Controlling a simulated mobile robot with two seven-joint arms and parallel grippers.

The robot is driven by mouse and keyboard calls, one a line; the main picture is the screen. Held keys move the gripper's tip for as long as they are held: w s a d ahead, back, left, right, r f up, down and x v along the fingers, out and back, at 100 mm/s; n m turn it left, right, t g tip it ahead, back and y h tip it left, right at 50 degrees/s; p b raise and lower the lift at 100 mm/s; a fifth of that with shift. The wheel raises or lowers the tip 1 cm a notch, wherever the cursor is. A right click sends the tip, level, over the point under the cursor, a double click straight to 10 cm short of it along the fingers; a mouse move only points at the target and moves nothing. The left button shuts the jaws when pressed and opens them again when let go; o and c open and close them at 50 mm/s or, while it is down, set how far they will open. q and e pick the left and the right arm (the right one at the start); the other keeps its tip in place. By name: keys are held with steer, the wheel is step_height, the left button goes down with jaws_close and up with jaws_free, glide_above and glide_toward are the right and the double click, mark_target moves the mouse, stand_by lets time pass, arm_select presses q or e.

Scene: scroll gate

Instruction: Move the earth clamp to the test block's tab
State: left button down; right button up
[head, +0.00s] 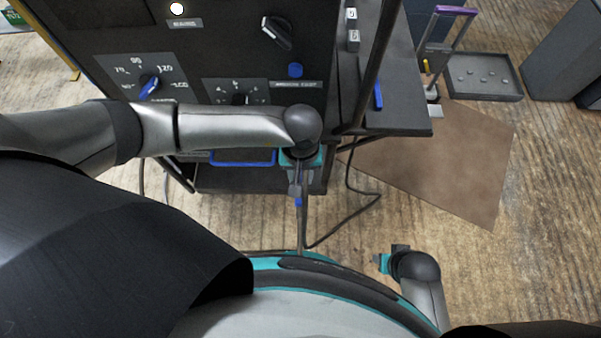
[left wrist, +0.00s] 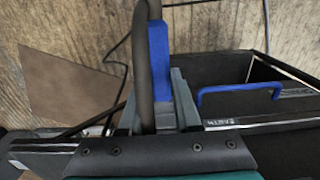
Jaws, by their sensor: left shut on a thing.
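My left gripper (head: 297,188) hangs below its wrist in front of the black machine (head: 215,60). It is shut on the earth clamp, whose blue handle (head: 298,201) shows just below the fingers. In the left wrist view the blue handle (left wrist: 159,60) stands up between the fingers (left wrist: 178,105), with a thick black cable (left wrist: 145,80) beside it. The clamp's jaws are hidden. My right gripper (head: 384,262) is low near my base, apart from everything; its jaws are too small to read. I cannot make out the test block or its tab for certain.
A dark side shelf (head: 405,115) with a blue part (head: 378,97) juts out at the machine's right. A brown mat (head: 440,160) lies on the wooden floor. A grey tray (head: 485,78) and a purple-handled frame (head: 455,11) stand beyond. A black cable (head: 362,192) loops below the machine.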

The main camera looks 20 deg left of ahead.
mark_target(300, 217)
arm_select(q)
steer(key=shift+s+d, duration=0.2)
steer(key=shift+s, duration=0.3)
stand_by(0.6)
stand_by(0.3)
steer(key=shift+s+p, duration=0.25)
steer(key=shift+p, duration=0.1)
steer(key=shift+s+d+p, duration=0.35)
steer(key=shift+s+p, duration=0.05)
steer(key=shift+s, duration=0.75)
steer(key=shift+s+d+p, duration=0.35)
steer(key=shift+s+p, duration=0.1)
steer(key=shift+s, duration=0.7)
steer(key=shift+s+d+p, duration=0.35)
steer(key=shift+s+p, duration=0.05)
steer(key=shift+s, duration=0.75)
